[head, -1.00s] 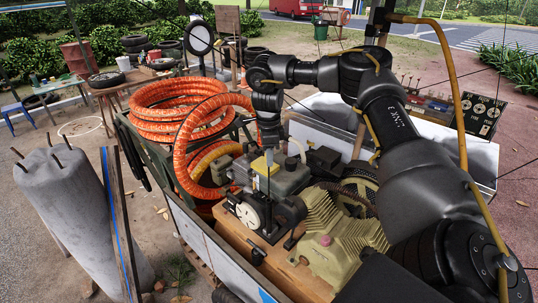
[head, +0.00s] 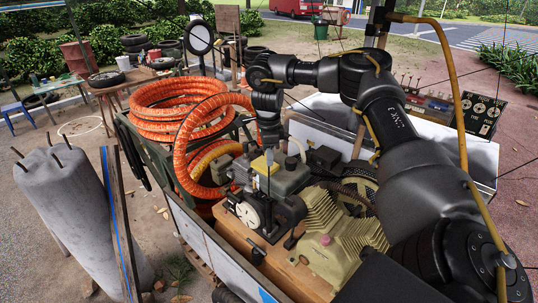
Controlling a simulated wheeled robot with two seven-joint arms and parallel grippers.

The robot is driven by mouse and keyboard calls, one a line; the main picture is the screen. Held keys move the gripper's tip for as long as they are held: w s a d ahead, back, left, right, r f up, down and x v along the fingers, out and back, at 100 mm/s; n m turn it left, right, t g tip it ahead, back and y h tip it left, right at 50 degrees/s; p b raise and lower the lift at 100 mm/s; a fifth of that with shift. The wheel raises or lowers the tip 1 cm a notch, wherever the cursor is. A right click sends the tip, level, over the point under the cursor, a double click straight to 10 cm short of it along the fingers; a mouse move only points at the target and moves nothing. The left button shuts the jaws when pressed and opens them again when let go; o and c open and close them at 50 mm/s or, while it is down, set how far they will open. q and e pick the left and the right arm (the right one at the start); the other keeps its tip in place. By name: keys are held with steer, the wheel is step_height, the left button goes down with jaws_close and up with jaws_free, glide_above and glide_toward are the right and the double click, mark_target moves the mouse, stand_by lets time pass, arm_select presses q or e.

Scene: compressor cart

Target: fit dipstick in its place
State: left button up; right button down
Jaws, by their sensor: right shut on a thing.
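My right gripper (head: 268,147) points down over the middle of the cart and is shut on the dipstick. The dipstick shows a yellow handle (head: 261,164) just below the jaws and a thin, dark, roughly upright rod under it. The rod passes in front of the grey engine block (head: 285,178) and ends near the dark machine part with a white round face (head: 248,214). I cannot tell whether its tip is inside an opening or in front of one. The dipstick's hole is not clearly visible. My left gripper is not in view.
A ribbed beige compressor body (head: 335,240) sits on the cart's wooden deck, near right. Orange hose coils (head: 175,105) lie at the cart's back left, with a loop beside the engine. A concrete cylinder (head: 75,215) leans at the left. My right arm covers the cart's right side.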

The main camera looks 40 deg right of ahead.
steer(key=shift+f, duration=0.1)
steer(key=shift+f+b, duration=3.5)
steer(key=shift+f, duration=5.4)
steer(key=shift+r+m+p, duration=0.15)
steer(key=shift+m+p, duration=0.15)
steer(key=shift+p, duration=0.15)
steer(key=shift+m+p, duration=0.45)
steer(key=shift+m, duration=0.65)
